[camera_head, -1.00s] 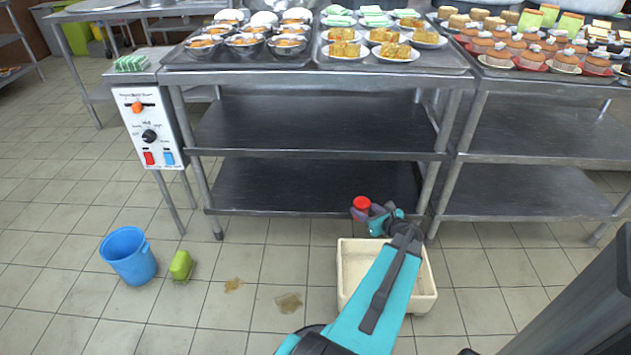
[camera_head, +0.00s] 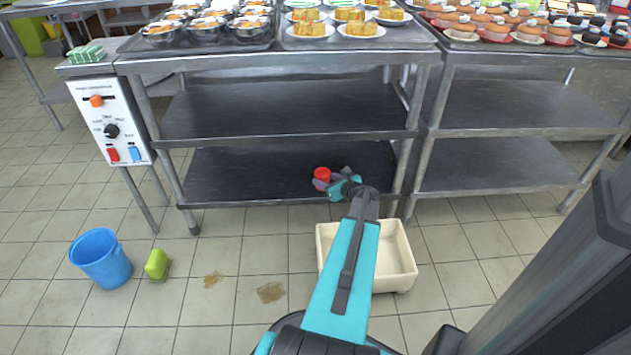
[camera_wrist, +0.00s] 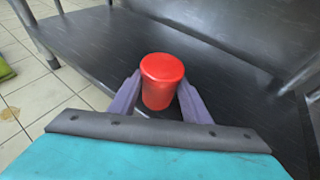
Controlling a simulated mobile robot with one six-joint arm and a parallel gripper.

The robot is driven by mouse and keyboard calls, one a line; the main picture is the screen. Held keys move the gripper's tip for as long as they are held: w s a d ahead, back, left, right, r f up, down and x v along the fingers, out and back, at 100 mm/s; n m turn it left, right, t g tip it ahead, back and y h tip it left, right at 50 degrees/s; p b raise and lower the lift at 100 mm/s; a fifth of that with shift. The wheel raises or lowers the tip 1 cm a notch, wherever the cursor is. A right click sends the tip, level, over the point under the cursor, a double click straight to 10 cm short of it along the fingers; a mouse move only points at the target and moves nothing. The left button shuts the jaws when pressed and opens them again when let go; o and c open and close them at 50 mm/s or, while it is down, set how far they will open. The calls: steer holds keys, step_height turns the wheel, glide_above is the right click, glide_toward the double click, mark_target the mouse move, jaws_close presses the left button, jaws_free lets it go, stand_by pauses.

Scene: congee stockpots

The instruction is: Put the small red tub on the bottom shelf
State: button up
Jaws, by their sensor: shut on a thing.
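The small red tub (camera_head: 321,174) is upright between the fingers of my gripper (camera_head: 325,184), at the front right part of the bottom shelf (camera_head: 235,175) of the steel table. In the wrist view the red tub (camera_wrist: 161,82) has a round lid, and the purple-grey fingers of my gripper (camera_wrist: 158,100) are shut on its two sides. The dark bottom shelf (camera_wrist: 110,45) lies under and behind the tub. I cannot tell whether the tub's base touches the shelf.
A cream basin (camera_head: 395,255) stands on the floor below my arm. A table leg (camera_head: 402,170) is right of the gripper. The middle shelf (camera_head: 280,108) is above. A blue bucket (camera_head: 100,258) and a green object (camera_head: 158,264) are on the floor at left. The bottom shelf's left part is clear.

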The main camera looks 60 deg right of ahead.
steer(key=shift+w+d+f+b, duration=0.1)
steer(key=shift+w+d+b, duration=0.2)
steer(key=shift+w, duration=0.5)
steer(key=shift+w+d+f+b, duration=0.1)
steer(key=shift+w+d, duration=0.35)
steer(key=shift+w, duration=0.3)
steer(key=shift+w+d+b, duration=0.2)
steer(key=shift+w+d, duration=0.15)
steer(key=shift+w, duration=0.45)
steer(key=shift+w+d+f, duration=0.1)
steer(key=shift+w+d, duration=0.05)
steer(key=shift+w, duration=0.1)
steer(key=shift+w+d+f+b, duration=0.1)
steer(key=shift+w+f+b, duration=0.1)
steer(key=shift+f+b, duration=0.3)
steer(key=shift+w+d+f+b, duration=0.1)
steer(key=shift+w+f+b, duration=0.05)
steer(key=shift+f+b, duration=0.8)
steer(key=shift+f, duration=0.3)
steer(key=shift+f, duration=0.1)
steer(key=o, duration=1.1)
steer(key=shift+o, duration=0.2)
